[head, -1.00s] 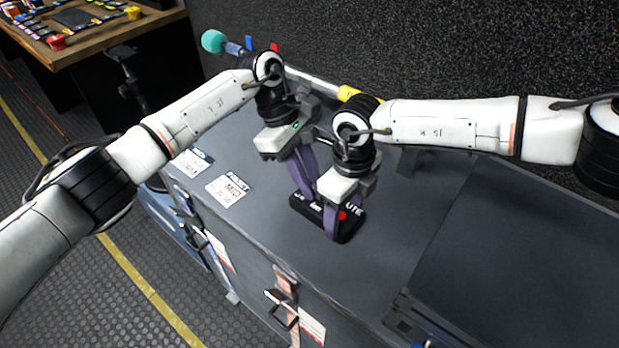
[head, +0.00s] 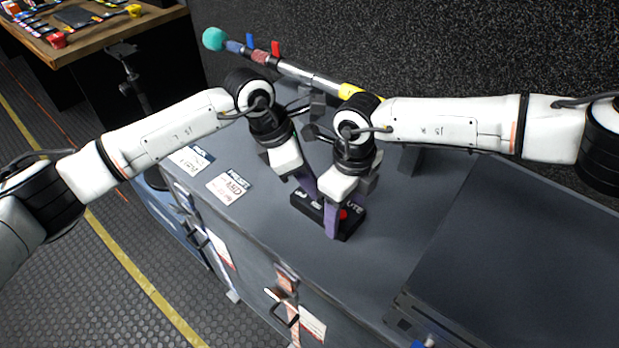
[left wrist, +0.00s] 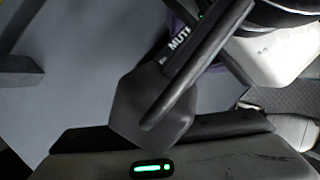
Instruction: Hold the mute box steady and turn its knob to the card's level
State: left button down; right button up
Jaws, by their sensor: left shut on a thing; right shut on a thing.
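The black mute box (head: 349,226), with white lettering and a red button (head: 343,214), lies on the dark grey case top. My right gripper (head: 340,210) is shut across the box beside the button. My left gripper (head: 307,192) is shut low over the box's left part, on the knob, which its fingers hide. I cannot read the knob's setting. A white card headed PRESET (head: 230,186) lies to the left; its level word reads MID. In the left wrist view, part of the box with its MUTE lettering (left wrist: 180,38) shows behind a dark gripper part.
A second white card (head: 188,160) lies beyond the preset card. A microphone pole with a teal tip (head: 213,39) lies along the back. A raised dark panel (head: 530,240) fills the right. Bare case top lies in front of the box.

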pick_arm(q)
jog(key=shift+s+n+t, duration=0.1)
jog(key=shift+n+t, duration=0.3)
jog(key=shift+n, duration=0.7)
jog(key=c, duration=1.6)
grip_release()
jog(key=shift+o, duration=0.2)
jog(key=shift+r, duration=0.15)
jog(key=v, duration=1.1)
jog(key=shift+r, duration=0.4)
jog(key=shift+s, duration=0.1)
